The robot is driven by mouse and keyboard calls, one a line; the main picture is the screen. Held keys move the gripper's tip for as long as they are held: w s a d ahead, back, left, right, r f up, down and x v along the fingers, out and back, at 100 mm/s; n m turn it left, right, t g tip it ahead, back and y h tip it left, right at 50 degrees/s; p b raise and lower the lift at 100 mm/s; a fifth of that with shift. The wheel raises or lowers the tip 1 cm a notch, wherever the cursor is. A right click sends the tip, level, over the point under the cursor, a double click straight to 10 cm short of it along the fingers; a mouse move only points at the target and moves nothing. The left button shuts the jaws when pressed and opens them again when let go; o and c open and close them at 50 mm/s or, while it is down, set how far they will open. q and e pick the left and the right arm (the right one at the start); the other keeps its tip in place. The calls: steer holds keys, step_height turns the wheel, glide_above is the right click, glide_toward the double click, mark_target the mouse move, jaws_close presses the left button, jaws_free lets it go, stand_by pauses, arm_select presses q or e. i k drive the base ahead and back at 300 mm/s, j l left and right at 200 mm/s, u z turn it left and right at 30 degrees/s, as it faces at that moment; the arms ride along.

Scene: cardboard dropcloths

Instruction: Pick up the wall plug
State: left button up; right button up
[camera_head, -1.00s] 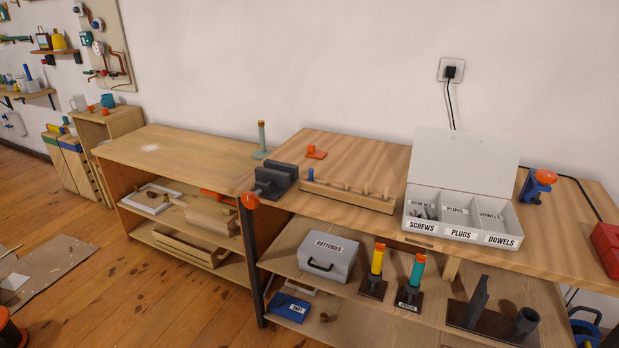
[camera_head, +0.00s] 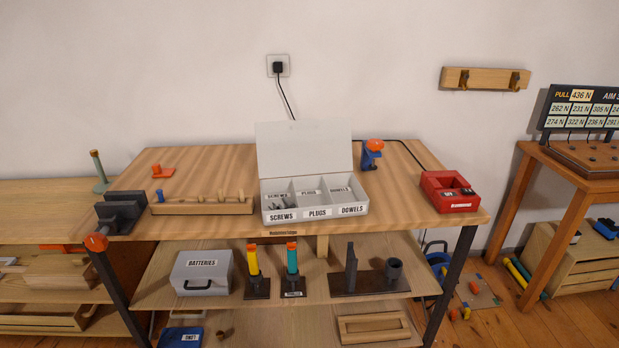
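No loose piece is plainly a wall plug. A small blue peg (camera_head: 158,195) stands at the left end of a wooden peg rack (camera_head: 203,208) on the workbench; I cannot tell if it is a wall plug. An open white sorting box (camera_head: 316,213) has compartments labelled screws, plugs and dowels. Small grey pieces (camera_head: 279,203) lie in the screws compartment; the plugs compartment looks empty. A black power plug (camera_head: 278,68) sits in the wall socket (camera_head: 286,60) above the box. Neither of my grippers is in view.
A blue and orange tool (camera_head: 372,154) is at the back. A lower shelf holds a grey battery case (camera_head: 202,272).

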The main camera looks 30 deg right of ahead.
mark_target(160, 192)
steer(key=i+j+z, duration=0.15)
steer(key=z, duration=0.3)
steer(key=i+j+z, duration=0.1)
steer(key=j+z, duration=0.15)
steer(key=z, duration=0.25)
steer(key=i+j+z, duration=0.15)
steer(key=j, duration=0.3)
steer(key=j+z, duration=0.2)
steer(key=j, duration=0.25)
steer(key=i+j, duration=0.1)
steer(key=j, duration=0.35)
steer(key=j+z, duration=0.1)
steer(key=j, duration=0.35)
steer(key=i, duration=0.05)
